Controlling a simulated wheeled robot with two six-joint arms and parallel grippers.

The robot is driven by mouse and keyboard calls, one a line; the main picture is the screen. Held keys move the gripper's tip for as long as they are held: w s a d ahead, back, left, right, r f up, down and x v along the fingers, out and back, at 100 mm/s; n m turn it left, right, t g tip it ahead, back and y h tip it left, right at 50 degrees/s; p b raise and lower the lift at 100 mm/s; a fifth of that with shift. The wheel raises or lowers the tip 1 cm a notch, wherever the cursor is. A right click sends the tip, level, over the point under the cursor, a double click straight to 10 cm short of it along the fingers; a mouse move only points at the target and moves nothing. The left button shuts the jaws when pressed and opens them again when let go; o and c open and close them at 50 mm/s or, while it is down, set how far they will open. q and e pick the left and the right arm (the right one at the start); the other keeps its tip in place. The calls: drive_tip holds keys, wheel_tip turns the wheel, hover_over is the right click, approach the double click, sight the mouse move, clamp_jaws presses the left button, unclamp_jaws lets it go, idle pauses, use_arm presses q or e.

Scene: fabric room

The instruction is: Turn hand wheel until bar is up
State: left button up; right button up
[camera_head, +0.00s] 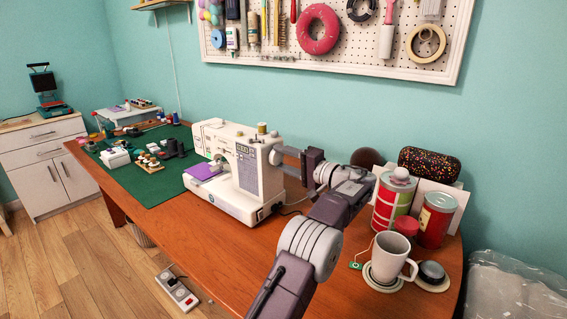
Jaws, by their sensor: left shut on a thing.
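The white sewing machine (240,164) stands on the wooden table with purple fabric (203,171) at its needle end. The hand wheel is on the machine's right side, mostly hidden by my left gripper (281,157). My left gripper reaches in level from the right and is shut on the hand wheel. The needle bar area (217,162) is small in this view, and I cannot tell the bar's height. My right gripper is not in view.
To the right are a white mug (389,257), a striped can (391,201), a red can (435,220) and a patterned case (429,164). A green mat (150,184) with sewing supplies lies left.

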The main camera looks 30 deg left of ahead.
use_arm(q)
drive_tip(key=shift+f, duration=0.1)
idle(0.4)
drive_tip(key=o, duration=1.4)
drive_tip(key=shift+c, duration=0.2)
drive_tip(key=shift+d, duration=0.1)
drive_tip(key=d+p, duration=0.1)
drive_tip(key=d, duration=0.8)
drive_tip(key=shift+s+p, duration=0.4)
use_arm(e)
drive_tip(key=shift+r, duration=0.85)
use_arm(q)
drive_tip(key=shift+a, duration=0.1)
